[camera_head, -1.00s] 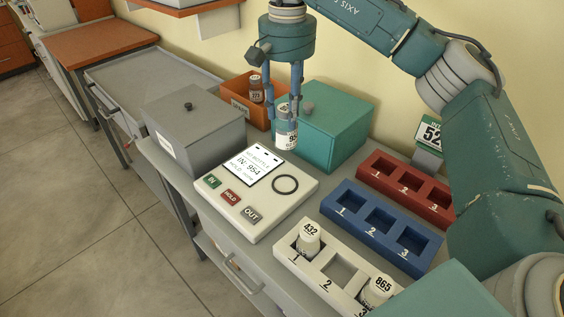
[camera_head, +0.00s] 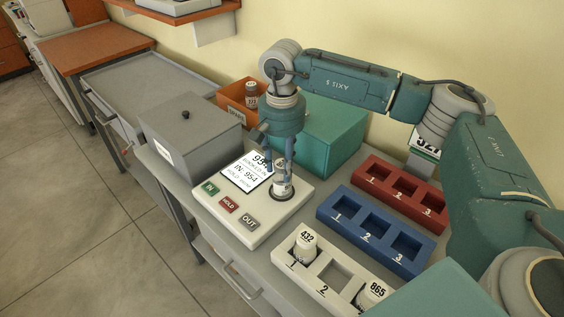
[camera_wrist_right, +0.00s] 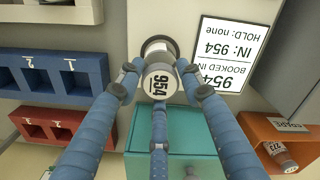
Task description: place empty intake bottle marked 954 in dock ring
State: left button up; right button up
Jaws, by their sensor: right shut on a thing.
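The white bottle marked 954 (camera_wrist_right: 160,83) is between the blue fingers of my right gripper (camera_head: 280,167), which is shut on it. In the head view the bottle (camera_head: 282,187) stands upright with its base at the dark dock ring (camera_head: 283,196) on the white dock panel (camera_head: 236,222). The ring (camera_wrist_right: 158,44) shows around the bottle's base in the wrist view; the fingers hide part of the bottle. The panel's screen (camera_head: 246,171) reads "954 booked in", "IN: 954" and "HOLD: none". My left gripper is not in view.
A white rack (camera_head: 325,282) holds bottles 432 (camera_head: 306,240) and 865 (camera_head: 372,292), with slot 2 empty. Blue (camera_head: 323,211) and red (camera_head: 357,184) racks are empty. A grey box (camera_head: 190,135), teal box (camera_head: 328,130) and orange bin (camera_head: 228,98) with a bottle (camera_head: 251,93) stand nearby.

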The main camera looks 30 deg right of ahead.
jog(key=shift+f, duration=0.1)
jog(key=o, duration=1)
jog(key=shift+r, duration=0.5)
notch_tip(320, 180, up, 11)
jog(key=b, duration=0.2)
jog(key=shift+r+b, duration=0.15)
jog(key=shift+b, duration=0.2)
jog(key=shift+a, duration=0.1)
